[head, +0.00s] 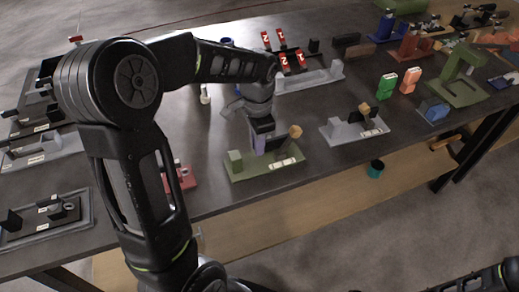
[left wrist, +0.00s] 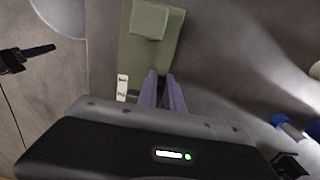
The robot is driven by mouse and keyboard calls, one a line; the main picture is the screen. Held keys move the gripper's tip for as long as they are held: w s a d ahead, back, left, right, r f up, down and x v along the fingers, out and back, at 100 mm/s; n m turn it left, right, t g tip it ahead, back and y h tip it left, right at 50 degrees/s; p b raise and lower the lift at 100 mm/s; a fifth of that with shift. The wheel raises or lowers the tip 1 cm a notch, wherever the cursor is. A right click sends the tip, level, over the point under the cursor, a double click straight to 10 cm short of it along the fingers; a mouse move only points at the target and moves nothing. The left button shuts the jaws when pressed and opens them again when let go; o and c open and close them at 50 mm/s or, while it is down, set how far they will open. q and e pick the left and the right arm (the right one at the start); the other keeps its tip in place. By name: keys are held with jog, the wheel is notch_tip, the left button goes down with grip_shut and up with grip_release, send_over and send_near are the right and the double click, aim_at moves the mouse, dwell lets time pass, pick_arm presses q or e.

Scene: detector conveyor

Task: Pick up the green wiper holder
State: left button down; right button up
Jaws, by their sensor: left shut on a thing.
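The green wiper holder (head: 240,174) is a flat green base with an upright green block at its left end, a tan piece at its right and a white label in front. It is near the table's front edge; I cannot tell whether it touches the table. My left gripper (head: 264,149) comes down over its middle, with purple fingers close together. In the left wrist view the holder (left wrist: 150,52) extends away from the fingertips (left wrist: 161,75), which are shut on it. The gripped part is hidden. My right gripper is out of view.
A grey holder (head: 340,129) stands to the right on the dark table (head: 315,165). A red piece (head: 181,178) is to the left. Green and orange boxes (head: 387,86) and a larger green stand (head: 455,90) are farther right.

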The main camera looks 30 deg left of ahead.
pick_arm(q)
notch_tip(320, 180, up, 10)
dwell(0.5)
dwell(0.5)
jog(key=shift+w, duration=0.1)
